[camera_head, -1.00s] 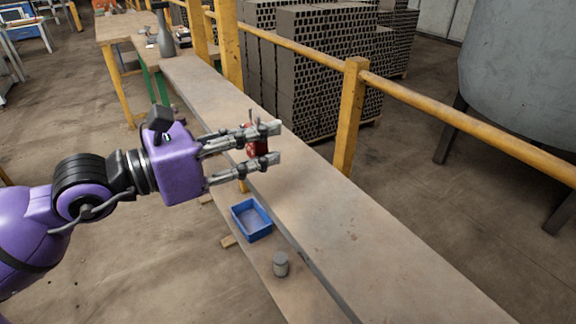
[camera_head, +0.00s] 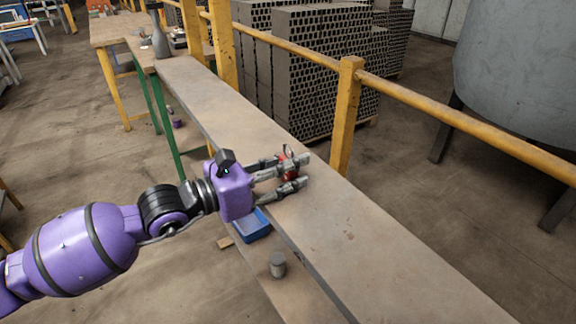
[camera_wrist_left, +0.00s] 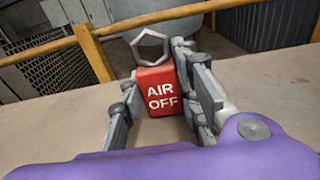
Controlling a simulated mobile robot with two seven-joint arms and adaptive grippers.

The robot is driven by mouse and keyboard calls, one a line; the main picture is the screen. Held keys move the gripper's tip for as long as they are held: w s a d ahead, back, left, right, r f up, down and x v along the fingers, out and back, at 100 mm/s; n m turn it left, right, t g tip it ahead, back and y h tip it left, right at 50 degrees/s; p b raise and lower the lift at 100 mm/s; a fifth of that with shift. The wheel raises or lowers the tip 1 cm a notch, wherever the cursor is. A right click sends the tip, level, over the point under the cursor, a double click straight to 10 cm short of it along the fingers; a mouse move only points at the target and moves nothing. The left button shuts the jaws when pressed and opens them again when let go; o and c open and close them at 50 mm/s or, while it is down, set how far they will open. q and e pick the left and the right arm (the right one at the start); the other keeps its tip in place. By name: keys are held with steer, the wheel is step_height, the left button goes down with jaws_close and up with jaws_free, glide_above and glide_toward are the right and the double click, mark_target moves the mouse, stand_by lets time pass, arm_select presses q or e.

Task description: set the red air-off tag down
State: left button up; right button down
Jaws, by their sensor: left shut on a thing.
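The red air-off tag (camera_head: 289,170) is between the fingers of my left gripper (camera_head: 298,172), over the long plank top (camera_head: 340,225). In the left wrist view the tag (camera_wrist_left: 160,92) is upright, its white "AIR OFF" lettering faces the camera, and a grey shackle ring (camera_wrist_left: 150,47) tops it. My left gripper (camera_wrist_left: 160,105) is shut on the tag. Whether the tag's underside touches the plank top is hidden. My right gripper is not in view.
A blue tray (camera_head: 251,226) and a grey cylinder (camera_head: 278,265) sit on a lower shelf in front. A yellow rail (camera_head: 440,108) and post (camera_head: 346,115) run along the far side. A grey bottle (camera_head: 161,40) stands farther back. The plank is clear towards the lower right.

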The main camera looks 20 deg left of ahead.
arm_select(q)
steer(key=shift+s+f+b, duration=0.1)
steer(key=shift+f+b, duration=0.35)
steer(key=shift+f, duration=0.15)
steer(key=o, duration=0.8)
steer(key=shift+o, duration=1.3)
steer(key=shift+f, duration=0.2)
steer(key=shift+r, duration=0.15)
steer(key=r+v, duration=0.1)
steer(key=v, duration=1.1)
steer(key=shift+r, duration=0.25)
